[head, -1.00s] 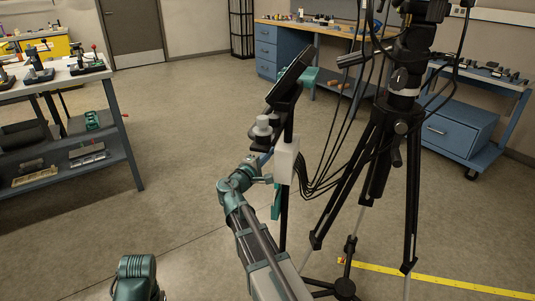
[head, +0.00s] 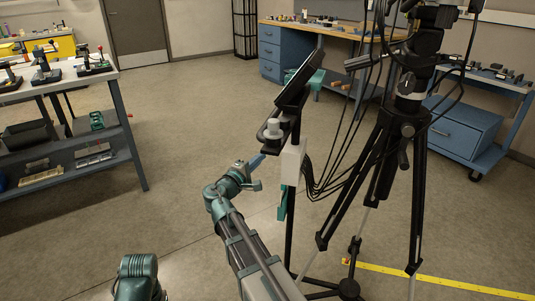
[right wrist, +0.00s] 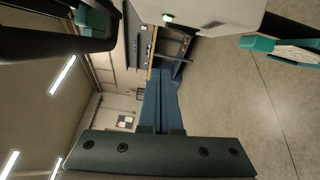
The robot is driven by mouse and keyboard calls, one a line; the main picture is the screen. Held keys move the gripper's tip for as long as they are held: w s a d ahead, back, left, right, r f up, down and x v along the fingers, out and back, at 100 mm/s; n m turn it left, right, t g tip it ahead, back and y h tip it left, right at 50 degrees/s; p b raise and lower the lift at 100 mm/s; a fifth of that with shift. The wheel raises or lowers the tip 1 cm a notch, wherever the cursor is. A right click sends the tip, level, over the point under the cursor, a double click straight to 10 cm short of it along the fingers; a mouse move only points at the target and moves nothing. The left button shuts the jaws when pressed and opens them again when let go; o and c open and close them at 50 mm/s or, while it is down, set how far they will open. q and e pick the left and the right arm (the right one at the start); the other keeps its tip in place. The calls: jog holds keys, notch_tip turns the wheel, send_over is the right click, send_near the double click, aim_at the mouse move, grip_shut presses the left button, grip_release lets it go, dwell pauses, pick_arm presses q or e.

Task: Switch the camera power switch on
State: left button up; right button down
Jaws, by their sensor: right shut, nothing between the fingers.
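My left gripper is not in view.
A tripod (head: 385,150) with hanging black cables (head: 325,190) stands right of the box. A shelf bench (head: 125,130) is at left; open floor lies between.

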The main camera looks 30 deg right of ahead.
jog(key=shift+v, duration=2.55)
jog(key=shift+w+r, duration=0.1)
